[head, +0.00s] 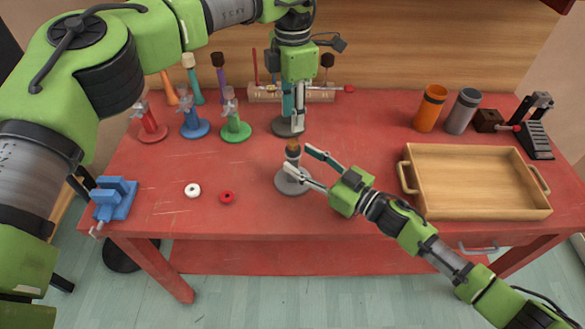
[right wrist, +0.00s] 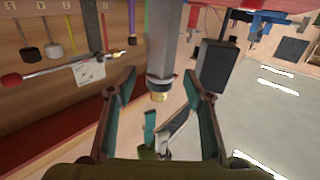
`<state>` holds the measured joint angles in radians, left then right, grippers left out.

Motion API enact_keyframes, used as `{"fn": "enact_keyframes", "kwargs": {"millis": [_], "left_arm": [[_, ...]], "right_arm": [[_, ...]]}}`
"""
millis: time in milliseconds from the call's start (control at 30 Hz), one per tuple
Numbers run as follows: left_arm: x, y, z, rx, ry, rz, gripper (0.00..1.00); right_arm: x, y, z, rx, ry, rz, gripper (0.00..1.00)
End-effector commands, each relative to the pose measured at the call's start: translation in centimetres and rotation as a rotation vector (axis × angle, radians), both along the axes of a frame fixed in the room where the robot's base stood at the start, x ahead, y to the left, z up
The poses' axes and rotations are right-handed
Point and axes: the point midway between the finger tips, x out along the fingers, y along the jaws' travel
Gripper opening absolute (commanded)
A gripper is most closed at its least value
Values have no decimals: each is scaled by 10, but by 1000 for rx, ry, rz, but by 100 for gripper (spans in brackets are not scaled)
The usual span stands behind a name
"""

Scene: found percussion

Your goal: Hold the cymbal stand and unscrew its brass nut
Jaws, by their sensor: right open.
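The cymbal stand (head: 293,181) stands upright near the middle of the red table, with a round grey base and a dark grey post. Its brass nut (head: 292,144) sits on top of the post; the right wrist view also shows the nut (right wrist: 158,96) at the post's end. My right gripper (head: 297,160) is open, its fingers on either side of the post with gaps showing. My left gripper (head: 295,128) points down just above the nut, empty. Its fingers look apart in the right wrist view (right wrist: 165,118).
Another grey base (head: 287,127) stands behind my left gripper. A wooden tray (head: 475,212) lies to the right. Red, blue and green stands (head: 235,128) stand at left. White (head: 192,190) and red (head: 227,197) rings lie at front left; a blue vise (head: 114,198) is at the corner.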

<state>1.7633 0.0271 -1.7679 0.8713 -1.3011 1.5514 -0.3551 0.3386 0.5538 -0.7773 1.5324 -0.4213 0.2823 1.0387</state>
Motion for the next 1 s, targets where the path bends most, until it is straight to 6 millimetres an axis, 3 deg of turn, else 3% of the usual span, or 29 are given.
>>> {"fn": "enact_keyframes", "kwargs": {"millis": [233, 633, 800, 833, 867, 900, 967, 1000], "left_arm": [[0, -1, 0, -1, 0, -1, 31], [0, 0, 0, -1, 0, -1, 31], [0, 0, 0, -1, 0, -1, 31], [0, 0, 0, -1, 0, -1, 31], [0, 0, 0, -1, 0, -1, 31], [0, 0, 0, -1, 0, -1, 31], [0, 0, 0, -1, 0, -1, 31], [0, 0, 0, -1, 0, -1, 31]], "right_arm": [[20, 24, 0, 1, 1, 0, 47], [24, 29, 0, -1, 1, 0, 47], [24, 29, 0, -1, 1, 0, 3], [24, 29, 0, -1, 1, 0, 0], [24, 29, 0, -1, 1, 0, 0], [24, 29, 0, -1, 1, 0, 32], [24, 29, 0, -1, 1, 0, 47], [24, 29, 0, -1, 1, 0, 47]]}}
